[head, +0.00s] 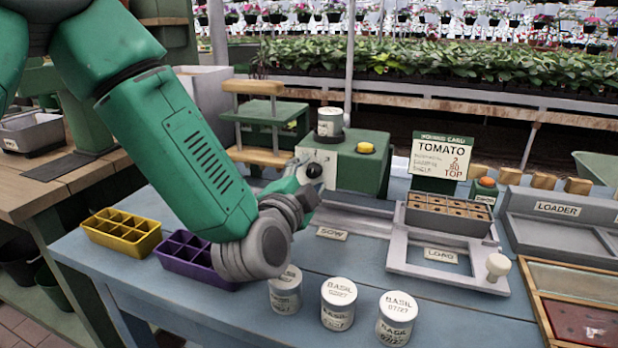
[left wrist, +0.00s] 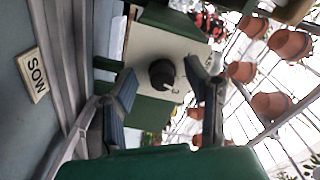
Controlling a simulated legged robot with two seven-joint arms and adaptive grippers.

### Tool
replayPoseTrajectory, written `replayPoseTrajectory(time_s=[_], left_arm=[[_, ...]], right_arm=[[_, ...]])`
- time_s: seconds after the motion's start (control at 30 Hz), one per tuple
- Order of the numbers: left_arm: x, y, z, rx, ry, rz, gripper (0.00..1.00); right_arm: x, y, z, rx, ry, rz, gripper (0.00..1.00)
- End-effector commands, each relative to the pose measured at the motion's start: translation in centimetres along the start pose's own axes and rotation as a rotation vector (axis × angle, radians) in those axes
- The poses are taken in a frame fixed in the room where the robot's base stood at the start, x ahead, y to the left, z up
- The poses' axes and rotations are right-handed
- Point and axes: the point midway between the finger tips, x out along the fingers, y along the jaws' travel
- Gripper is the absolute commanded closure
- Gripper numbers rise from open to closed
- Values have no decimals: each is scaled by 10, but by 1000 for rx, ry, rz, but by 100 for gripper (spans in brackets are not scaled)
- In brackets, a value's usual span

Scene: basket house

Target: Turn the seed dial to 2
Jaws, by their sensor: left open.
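The seed dial (head: 314,170) is a round black knob on the pale front panel of the green sowing machine (head: 352,160). My left gripper (head: 304,194) is just in front of that panel, its fingers partly hidden by my wrist. In the left wrist view the dial (left wrist: 162,74) lies between the two spread fingers of my open left gripper (left wrist: 163,82), apparently beyond their tips. No contact is visible. My right gripper is not in view.
A card (head: 440,158) reads TOMATO, 2, 80, TOP. A brown cell tray (head: 448,214) sits at the LOAD station. Three BASIL cans (head: 338,304) stand along the front edge. Yellow (head: 122,232) and purple (head: 188,254) trays lie at left, beneath or beside my arm. A SOW label (head: 331,234) is below the machine.

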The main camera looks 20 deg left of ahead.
Motion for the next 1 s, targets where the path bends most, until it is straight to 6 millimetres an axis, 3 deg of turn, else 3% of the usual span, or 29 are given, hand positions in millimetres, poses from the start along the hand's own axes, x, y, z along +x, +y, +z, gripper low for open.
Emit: replayPoseTrajectory(time_s=[0.1, 0.2, 0.23, 0.43, 0.8, 1.0], left_arm=[[0, 0, 0, 0, 0, 0, 61], [0, 0, 0, 0, 0, 0, 96], [0, 0, 0, 0, 0, 0, 100], [0, 1, 0, -16, 0, 2, 100], [0, 2, 0, -269, 0, 2, 100], [-1, 2, 0, -280, 0, 3, 100]], right_arm=[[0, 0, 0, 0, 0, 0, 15], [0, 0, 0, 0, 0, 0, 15], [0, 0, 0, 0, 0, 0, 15], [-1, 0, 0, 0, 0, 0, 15], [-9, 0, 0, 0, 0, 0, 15], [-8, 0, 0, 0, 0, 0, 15]])
